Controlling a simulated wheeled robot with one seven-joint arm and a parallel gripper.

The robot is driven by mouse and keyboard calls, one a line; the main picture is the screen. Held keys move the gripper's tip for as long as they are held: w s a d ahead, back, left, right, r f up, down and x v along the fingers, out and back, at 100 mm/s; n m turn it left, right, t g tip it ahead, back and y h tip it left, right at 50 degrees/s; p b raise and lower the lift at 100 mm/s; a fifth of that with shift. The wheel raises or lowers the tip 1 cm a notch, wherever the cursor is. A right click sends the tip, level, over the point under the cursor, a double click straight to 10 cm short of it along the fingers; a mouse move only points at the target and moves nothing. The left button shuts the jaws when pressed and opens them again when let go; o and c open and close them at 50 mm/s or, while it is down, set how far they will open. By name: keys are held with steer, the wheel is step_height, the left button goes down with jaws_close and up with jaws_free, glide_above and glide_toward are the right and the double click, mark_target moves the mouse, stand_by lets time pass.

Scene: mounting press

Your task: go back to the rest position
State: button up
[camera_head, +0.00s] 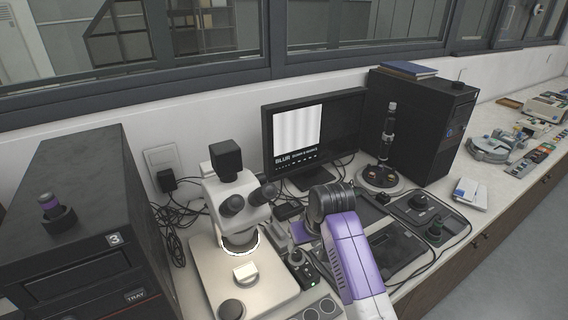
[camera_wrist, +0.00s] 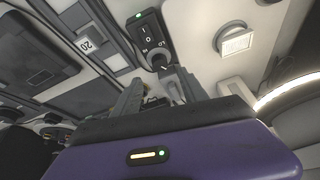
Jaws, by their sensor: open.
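My gripper (camera_wrist: 158,92) shows in the wrist view with its two grey fingers spread apart and nothing seen between them. The fingers point toward a small black switch box (camera_wrist: 149,38) with a green light. Whether they touch it, I cannot tell. In the head view my purple arm reaches in from the bottom, low over the bench beside the microscope (camera_head: 238,200). The fingers are mostly hidden there by my arm and wrist.
A monitor (camera_head: 310,135) stands behind. A black cabinet (camera_head: 85,230) is at left, a black tower (camera_head: 422,125) at right. Cables lie between.

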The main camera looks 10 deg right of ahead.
stand_by(0.4)
steer(key=w+r+t, duration=0.6)
steer(key=r, duration=0.1)
steer(key=s+d+f+t+b, duration=0.1)
steer(key=s+b, duration=0.1)
steer(key=s, duration=1.6)
steer(key=s+d+f+m+t+b, duration=0.1)
steer(key=s+f+t+b, duration=0.1)
steer(key=s, duration=1.6)
steer(key=s+f+t+h+b, duration=0.1)
steer(key=s+b, duration=0.1)
steer(key=s, duration=1.7)
steer(key=shift+d+f+m, duration=0.3)
steer(key=shift+d+f, duration=0.05)
steer(key=shift+d, duration=0.05)
